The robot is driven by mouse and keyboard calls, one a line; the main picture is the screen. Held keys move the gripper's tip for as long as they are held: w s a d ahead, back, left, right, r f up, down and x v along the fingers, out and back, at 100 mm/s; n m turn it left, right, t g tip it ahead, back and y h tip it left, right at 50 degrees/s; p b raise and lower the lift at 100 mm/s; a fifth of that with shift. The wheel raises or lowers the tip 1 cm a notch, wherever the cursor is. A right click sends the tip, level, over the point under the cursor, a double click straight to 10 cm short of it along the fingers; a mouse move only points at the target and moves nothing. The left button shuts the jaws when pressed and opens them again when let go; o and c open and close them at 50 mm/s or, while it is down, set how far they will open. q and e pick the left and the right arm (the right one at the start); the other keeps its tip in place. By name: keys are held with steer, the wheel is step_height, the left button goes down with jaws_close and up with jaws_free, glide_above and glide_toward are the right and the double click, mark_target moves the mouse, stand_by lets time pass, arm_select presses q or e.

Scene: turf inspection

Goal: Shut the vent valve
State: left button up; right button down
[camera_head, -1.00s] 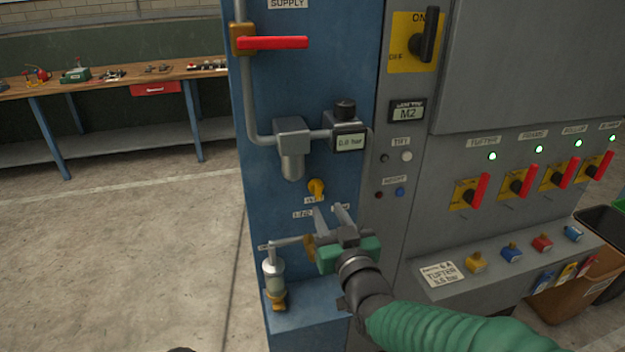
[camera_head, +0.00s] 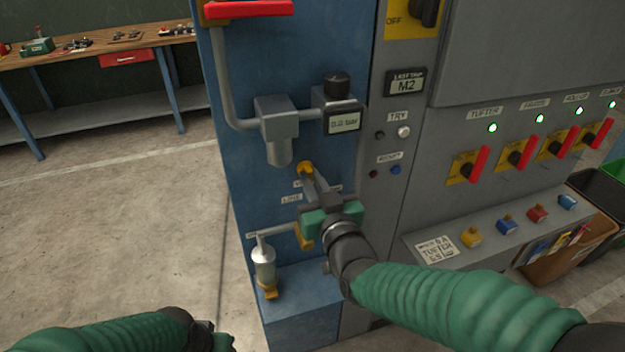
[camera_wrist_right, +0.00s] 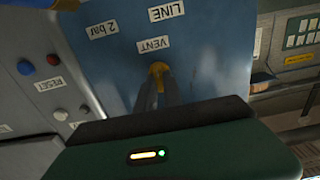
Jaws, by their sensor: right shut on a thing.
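The vent valve's small yellow handle (camera_head: 304,167) is on the blue panel, below the filter and the gauge. My right gripper (camera_head: 311,180) reaches it from below right, with its two fingers closed on the handle. In the right wrist view the yellow handle (camera_wrist_right: 158,69) shows between the fingertips (camera_wrist_right: 158,88), beside the VENT label (camera_wrist_right: 154,45). The fingers hide part of the handle, and I cannot tell its turn angle surely. My left arm enters at the bottom left; its gripper (camera_head: 222,342) is cut off by the frame edge.
A gauge (camera_head: 343,122) seems to read 0.0 bar. A red lever (camera_head: 250,9) is on the pipe above. A lubricator bowl (camera_head: 264,262) hangs at lower left, close to my right gripper. Red-handled switches (camera_head: 480,163) line the grey cabinet. The floor at left is clear.

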stand_by(0.5)
steer(key=shift+s+a+f+n+b, duration=0.1)
steer(key=shift+n+b, duration=1.1)
steer(key=shift+n, duration=1.75)
steer(key=shift+w+a+f+n+b, duration=0.15)
steer(key=shift+n+b, duration=1.05)
steer(key=shift+n, duration=1.8)
steer(key=shift+s+d+f+n+b, duration=0.15)
steer(key=shift+n+b, duration=1.05)
steer(key=shift+n, duration=1.75)
steer(key=shift+a, duration=0.1)
steer(key=c, duration=1.5)
jaws_free()
steer(key=shift+r, duration=0.1)
